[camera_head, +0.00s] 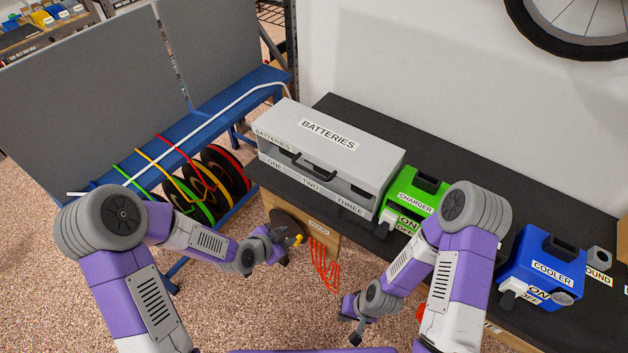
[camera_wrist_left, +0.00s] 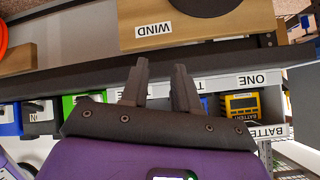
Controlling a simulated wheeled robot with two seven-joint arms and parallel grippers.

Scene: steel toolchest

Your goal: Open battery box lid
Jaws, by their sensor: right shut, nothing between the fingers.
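The grey battery box (camera_head: 290,125) stands on the dark bench in the head view, labelled BATTERIES on top, with a black handle (camera_head: 310,167) at its front edge. The top lid looks down. ONE, TWO and THREE labels run along the lower front. My left gripper (camera_head: 290,240) is below and in front of the box, apart from the handle. In the left wrist view its fingers (camera_wrist_left: 162,72) stand apart with nothing between them. A yellow battery (camera_wrist_left: 242,105) shows there near the ONE label. My right gripper (camera_head: 350,325) is low in front of the bench, shut and empty.
A wooden WIND panel (camera_wrist_left: 200,22) with a dark disc is close to my left gripper. Red cords (camera_head: 324,265) hang beside it. The green charger (camera_head: 408,198) stands right of the box, the blue cooler (camera_head: 545,268) further right. Cable reels (camera_head: 222,175) are at left.

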